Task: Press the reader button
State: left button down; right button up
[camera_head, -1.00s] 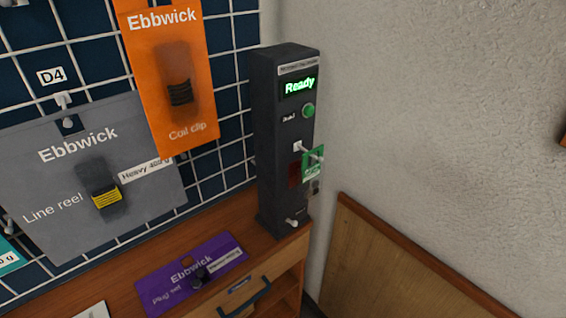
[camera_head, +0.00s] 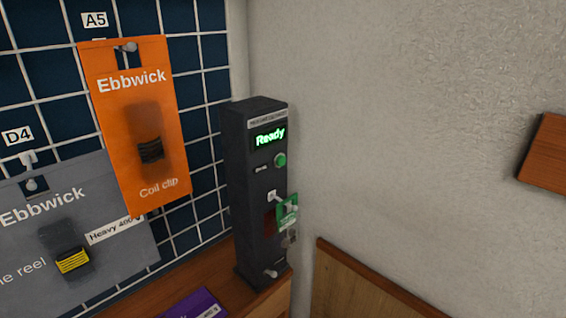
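The reader (camera_head: 258,190) is a tall dark grey box standing upright on the wooden cabinet in the corner, by the white wall. Its lit screen (camera_head: 270,137) reads "Ready" in green. A round green button (camera_head: 280,160) sits on its front just below the screen, with a small label to its left that is too small to read. A green tag (camera_head: 287,212) hangs on a peg lower on the reader's front. Neither of my grippers is in view, and nothing covers the button.
An orange "Ebbwick Coil clip" package (camera_head: 133,120) and a grey "Ebbwick" reel package (camera_head: 70,225) hang on the blue grid wall to the left. A purple package (camera_head: 195,304) lies on the cabinet top (camera_head: 222,275). A wooden panel (camera_head: 350,285) stands right of the reader.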

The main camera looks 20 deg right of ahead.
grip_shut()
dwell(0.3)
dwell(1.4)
